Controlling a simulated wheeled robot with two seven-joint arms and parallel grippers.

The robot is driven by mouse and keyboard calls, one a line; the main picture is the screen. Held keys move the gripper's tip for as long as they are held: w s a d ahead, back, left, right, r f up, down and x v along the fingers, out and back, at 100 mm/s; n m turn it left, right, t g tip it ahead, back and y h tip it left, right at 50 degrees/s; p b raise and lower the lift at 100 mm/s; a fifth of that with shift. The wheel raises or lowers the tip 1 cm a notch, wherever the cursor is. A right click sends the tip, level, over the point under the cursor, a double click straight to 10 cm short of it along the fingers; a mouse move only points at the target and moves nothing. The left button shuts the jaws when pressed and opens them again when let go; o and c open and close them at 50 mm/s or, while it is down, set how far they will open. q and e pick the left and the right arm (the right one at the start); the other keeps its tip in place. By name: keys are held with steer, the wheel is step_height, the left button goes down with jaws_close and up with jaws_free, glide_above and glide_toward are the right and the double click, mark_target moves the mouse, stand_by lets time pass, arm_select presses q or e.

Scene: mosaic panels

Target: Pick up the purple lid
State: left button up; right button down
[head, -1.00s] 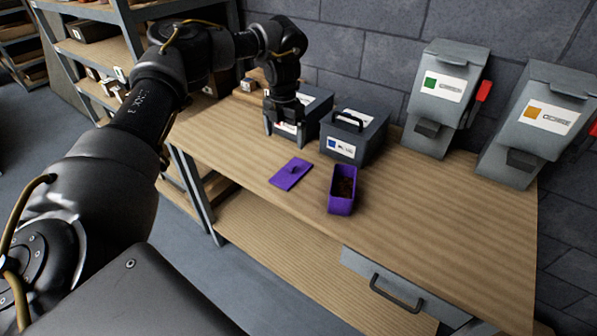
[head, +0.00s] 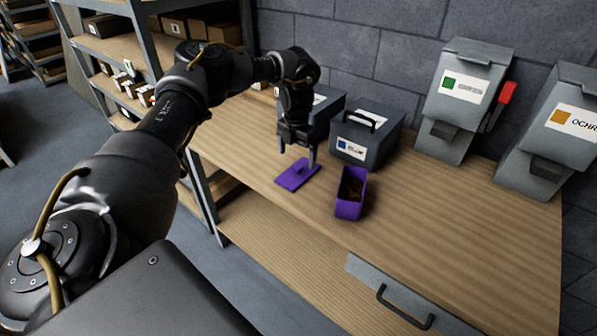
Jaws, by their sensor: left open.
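The purple lid (head: 291,178) lies flat on the wooden workbench, with a small dark knob on top. My left gripper (head: 297,158) points down above the lid's far part, with its two fingers apart and nothing between them. Whether the fingertips touch the lid, I cannot tell. A purple open box (head: 350,205) with brown contents stands just right of the lid. My right gripper is not in view.
A grey box with a blue label (head: 356,151) and handle stands behind the purple box. Another grey box (head: 325,104) is partly hidden behind my left gripper. Two grey dispensers (head: 458,100) stand at the back right. The bench's right front is clear.

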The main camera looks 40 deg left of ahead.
mark_target(298, 166)
arm_select(q)
steer(key=shift+f, duration=0.2)
steer(key=shift+s+d+f, duration=0.1)
steer(key=shift+d+f, duration=0.05)
step_height(298, 166, down, 4)
steer(key=shift+d+r+p, duration=0.1)
steer(key=shift+d+p, duration=0.05)
steer(key=shift+p, duration=0.85)
steer(key=shift+f, duration=0.5)
steer(key=c, duration=1)
steer(key=shift+c, duration=0.2)
steer(key=shift+r, duration=0.1)
